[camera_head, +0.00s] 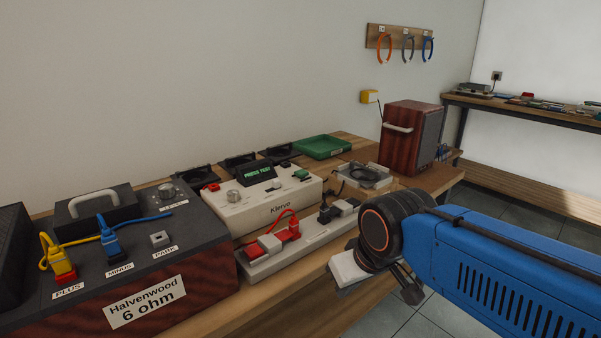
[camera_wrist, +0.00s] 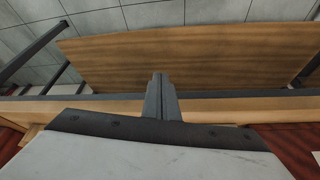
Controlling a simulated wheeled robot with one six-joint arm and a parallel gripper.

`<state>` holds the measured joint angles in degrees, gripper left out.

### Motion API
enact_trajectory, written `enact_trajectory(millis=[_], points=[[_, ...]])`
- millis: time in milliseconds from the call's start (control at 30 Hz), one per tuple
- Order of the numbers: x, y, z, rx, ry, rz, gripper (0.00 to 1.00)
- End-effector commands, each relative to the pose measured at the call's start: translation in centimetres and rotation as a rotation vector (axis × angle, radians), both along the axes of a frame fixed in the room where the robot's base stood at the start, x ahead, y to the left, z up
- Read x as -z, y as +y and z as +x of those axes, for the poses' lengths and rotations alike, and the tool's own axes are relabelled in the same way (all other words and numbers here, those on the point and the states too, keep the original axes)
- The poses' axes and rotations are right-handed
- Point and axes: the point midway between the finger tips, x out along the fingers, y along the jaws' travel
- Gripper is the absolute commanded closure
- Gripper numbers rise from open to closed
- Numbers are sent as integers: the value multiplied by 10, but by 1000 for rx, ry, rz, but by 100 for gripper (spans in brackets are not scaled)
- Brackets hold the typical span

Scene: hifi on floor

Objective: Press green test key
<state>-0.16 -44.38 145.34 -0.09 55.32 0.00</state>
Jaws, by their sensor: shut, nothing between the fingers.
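The green test key (camera_head: 302,174) sits on the top right of the cream Kiervo tester (camera_head: 275,208). The tester's small display (camera_head: 257,171) reads "PRESS TEST" in green letters. My gripper (camera_head: 411,292) is to the right of and nearer than the tester, off the front edge of the bench and well apart from the key. In the wrist view my gripper (camera_wrist: 159,82) has its two dark fingers together, with nothing between them. The key does not show in the wrist view.
The Halvenwood 6 ohm box (camera_head: 150,270) with yellow and blue plugs stands at front left. A strip with a red plug (camera_head: 290,230) lies before the tester. A wooden shelf (camera_wrist: 200,62) is below.

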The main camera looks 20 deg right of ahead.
Motion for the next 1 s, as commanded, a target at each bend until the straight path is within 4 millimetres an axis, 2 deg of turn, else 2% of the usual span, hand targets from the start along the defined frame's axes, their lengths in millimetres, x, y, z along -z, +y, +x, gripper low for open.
enact_trajectory(millis=[767,867,1000], points=[[-1,0,1,0,0,-2,100],[-8,-2,9,-3,-4,-14,100],[-30,-10,34,-11,-15,-58,100]])
